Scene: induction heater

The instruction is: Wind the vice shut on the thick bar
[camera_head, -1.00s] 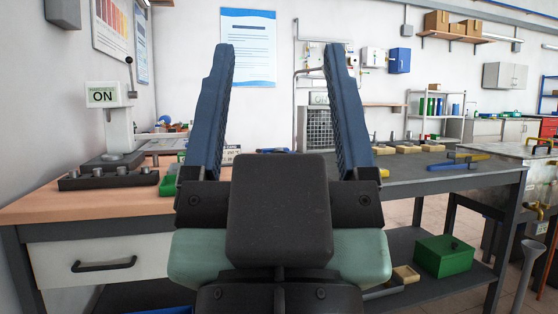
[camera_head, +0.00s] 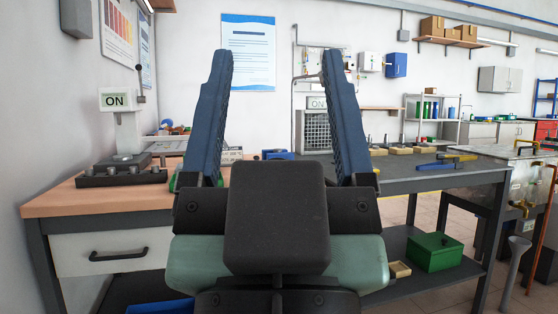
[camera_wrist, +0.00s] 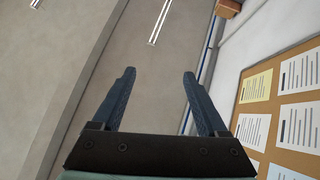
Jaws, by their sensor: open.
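My gripper (camera_head: 278,62) is open and empty, its two dark blue fingers pointing up in front of the benches in the head view. It also shows in the wrist view (camera_wrist: 159,76), fingers apart with nothing between them. I cannot make out the vice or the thick bar in either view. My gripper and wrist hide the middle of the workbench.
A wooden-topped bench (camera_head: 75,203) with a drawer stands at the left, carrying a dark block holding several pegs (camera_head: 122,178). A grey bench (camera_head: 440,180) extends right, with a blue and yellow tool (camera_head: 446,161) on top. A green box (camera_head: 434,252) sits on its lower shelf.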

